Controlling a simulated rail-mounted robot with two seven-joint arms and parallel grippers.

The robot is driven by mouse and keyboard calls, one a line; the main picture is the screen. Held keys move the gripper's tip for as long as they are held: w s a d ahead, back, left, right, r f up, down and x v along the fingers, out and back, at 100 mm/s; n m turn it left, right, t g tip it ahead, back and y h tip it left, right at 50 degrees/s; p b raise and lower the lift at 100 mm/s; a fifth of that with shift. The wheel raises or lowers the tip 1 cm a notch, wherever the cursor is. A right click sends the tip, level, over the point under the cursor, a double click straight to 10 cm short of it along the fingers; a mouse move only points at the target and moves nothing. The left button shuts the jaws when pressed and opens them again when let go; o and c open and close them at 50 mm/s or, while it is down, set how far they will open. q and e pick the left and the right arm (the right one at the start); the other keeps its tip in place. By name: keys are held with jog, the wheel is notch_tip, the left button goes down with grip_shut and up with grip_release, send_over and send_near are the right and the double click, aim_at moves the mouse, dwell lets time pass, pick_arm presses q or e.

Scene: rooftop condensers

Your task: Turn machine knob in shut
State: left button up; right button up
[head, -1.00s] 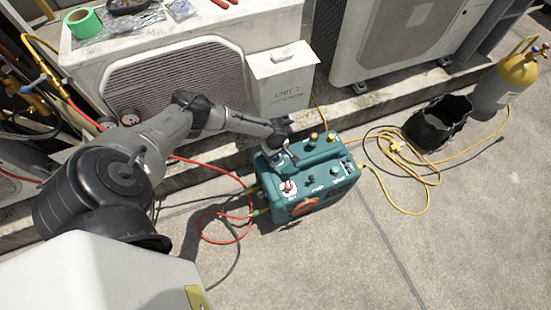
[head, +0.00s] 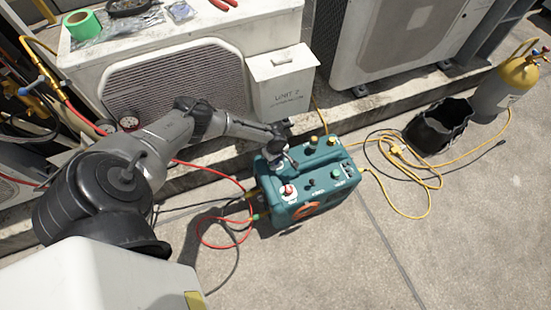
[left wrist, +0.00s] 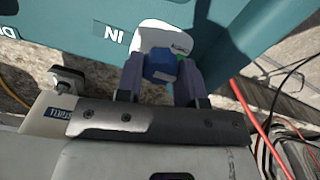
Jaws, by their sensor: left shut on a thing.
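The teal machine (head: 312,190) stands on the concrete with several knobs on its top. The blue knob (left wrist: 160,64) by the letters IN shows in the left wrist view, in front of a white plate with small text and a green mark. My left gripper (left wrist: 161,78) is shut on this knob, one finger on each side. In the head view my left gripper (head: 277,158) is at the machine's back left top, and it hides the knob there. My right gripper is in neither view.
A red hose (head: 232,181) loops left of the machine, and a yellow hose (head: 428,197) runs off its right side. A white box (head: 284,86) marked UNIT 2 stands close behind. A black bucket (head: 436,126) and a yellow-topped cylinder (head: 511,82) stand right. Front concrete is clear.

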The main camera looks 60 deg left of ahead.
pick_arm(q)
jog(key=shift+c, duration=0.9)
jog(key=shift+s+r+p, duration=0.1)
jog(key=shift+r+p, duration=0.05)
jog(key=shift+p, duration=0.6)
jog(key=m+p, duration=0.1)
jog(key=p, duration=0.1)
jog(key=m+p, duration=0.1)
jog(key=p, duration=0.1)
jog(key=shift+d+r+m, duration=0.1)
jog(key=shift+d+m, duration=0.1)
jog(key=shift+m, duration=0.1)
jog(key=shift+a+m+p, duration=0.1)
jog(key=shift+m+p, duration=0.6)
jog(key=shift+p, duration=0.05)
jog(key=shift+f+m, duration=0.2)
jog(key=shift+m, duration=0.7)
jog(key=m, duration=0.4)
jog(key=shift+m, duration=0.3)
jog(key=m, duration=0.4)
jog(key=shift+a, duration=0.1)
jog(key=shift+m, duration=1.4)
